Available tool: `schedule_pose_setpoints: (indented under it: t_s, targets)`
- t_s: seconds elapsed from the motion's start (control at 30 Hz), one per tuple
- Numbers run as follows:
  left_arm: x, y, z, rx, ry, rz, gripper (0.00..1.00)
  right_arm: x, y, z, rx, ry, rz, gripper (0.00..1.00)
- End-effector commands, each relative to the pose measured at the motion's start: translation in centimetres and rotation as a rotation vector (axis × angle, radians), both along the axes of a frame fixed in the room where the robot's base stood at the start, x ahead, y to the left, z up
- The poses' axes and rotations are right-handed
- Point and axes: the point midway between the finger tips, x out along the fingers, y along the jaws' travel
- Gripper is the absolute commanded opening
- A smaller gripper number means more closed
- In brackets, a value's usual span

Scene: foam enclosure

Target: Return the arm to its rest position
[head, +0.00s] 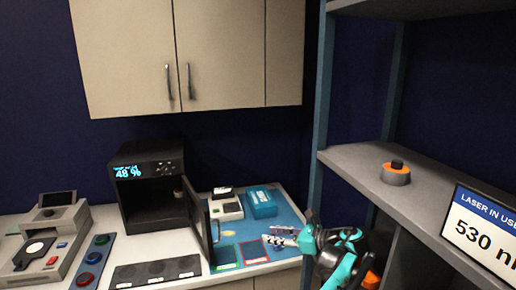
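A black oven-like device (150,170) reading 48 % has its door (201,222) swung open, left of the gripper. A teal box (260,203) sits behind the gripper. A grey shelf (355,165) with an orange-black puck (396,173) and a laser sign (482,232) is at right.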

Motion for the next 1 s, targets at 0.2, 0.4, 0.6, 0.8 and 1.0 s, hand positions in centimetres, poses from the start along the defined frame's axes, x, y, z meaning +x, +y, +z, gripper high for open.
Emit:
schedule_pose_setpoints:
  t_s: [0.2,0.4,0.6,0.8,1.0]
  targets:
    - [-0.4,3.2,0.8,-0.108,-0.035,0.031,0.30,0.1,0.0,0.0,0.000,0.000,0.000,0.40]
    - [-1.6,7.2,1.6,-0.264,-0.093,0.083,0.30,0.0,0.0,0.0,0.000,0.000,0.000,0.40]
    - [-5.0,12.8,2.1,-0.513,-0.194,0.189,0.30,0.0,0.0,0.0,0.000,0.000,0.000,0.40]
    - [-12.0,19.1,1.3,-0.881,-0.371,0.399,0.30,0.0,0.0,0.0,0.000,0.000,0.000,0.40]
    - [-20.2,22.7,-1.1,-1.247,-0.582,0.672,0.30,0.0,0.0,0.0,0.000,0.000,0.000,0.40]
